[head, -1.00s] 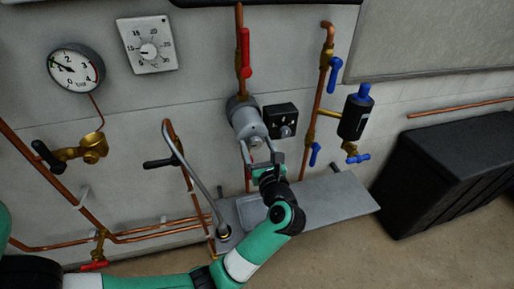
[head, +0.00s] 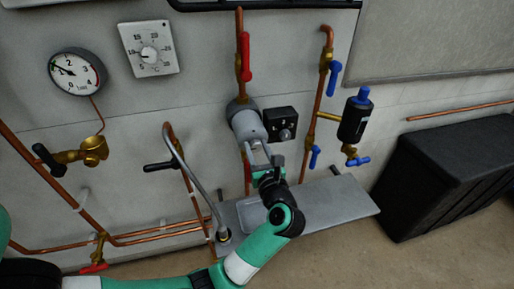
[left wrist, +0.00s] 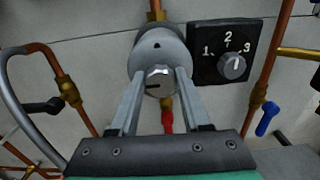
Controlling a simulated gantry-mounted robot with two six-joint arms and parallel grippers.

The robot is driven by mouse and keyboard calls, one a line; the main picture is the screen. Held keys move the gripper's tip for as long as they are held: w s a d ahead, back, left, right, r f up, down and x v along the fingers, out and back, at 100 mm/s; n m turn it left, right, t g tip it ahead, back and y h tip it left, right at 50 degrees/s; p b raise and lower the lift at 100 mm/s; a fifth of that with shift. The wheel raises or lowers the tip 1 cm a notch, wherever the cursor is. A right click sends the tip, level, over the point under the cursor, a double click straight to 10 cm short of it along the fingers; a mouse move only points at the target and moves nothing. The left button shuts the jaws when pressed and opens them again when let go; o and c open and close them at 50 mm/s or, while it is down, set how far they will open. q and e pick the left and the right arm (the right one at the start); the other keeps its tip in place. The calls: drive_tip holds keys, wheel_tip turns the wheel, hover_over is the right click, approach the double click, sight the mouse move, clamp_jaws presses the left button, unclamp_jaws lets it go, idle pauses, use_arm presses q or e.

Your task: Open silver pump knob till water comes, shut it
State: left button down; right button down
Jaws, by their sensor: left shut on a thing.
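The silver pump (head: 247,122) sits on the copper pipe at the middle of the wall. Its knob (left wrist: 160,78) is a small silver cap with a dark mark towards its left, on the front of the pump body (left wrist: 157,50) in the left wrist view. My left gripper (head: 259,149) reaches up to the pump. In the left wrist view its two fingers (left wrist: 160,84) are shut on the knob, one on each side. No water shows in these frames. My right gripper is not in view.
A black selector box (head: 281,123) marked 1, 2, 3 sits close right of the pump. A red lever (head: 246,57) is above it. Blue-handled valves and a black cylinder (head: 354,120) are to the right. A grey tray (head: 330,202) lies below, with a hose (head: 187,172) at its left.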

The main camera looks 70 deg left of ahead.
use_arm(q)
drive_tip(key=shift+r+m+p, duration=0.15)
drive_tip(key=shift+m+p, duration=0.25)
drive_tip(key=shift+p, duration=0.2)
drive_tip(key=m+p, duration=0.8)
drive_tip(key=p, duration=0.3)
drive_tip(key=shift+w, duration=0.1)
drive_tip(key=m+p, duration=0.2)
drive_tip(key=m, duration=0.1)
drive_tip(key=shift+p, duration=0.3)
drive_tip(key=shift+f+m+p, duration=0.25)
drive_tip(key=shift+m+p, duration=0.25)
drive_tip(key=shift+m, duration=0.3)
drive_tip(key=shift+c, duration=1.9)
unclamp_jaws()
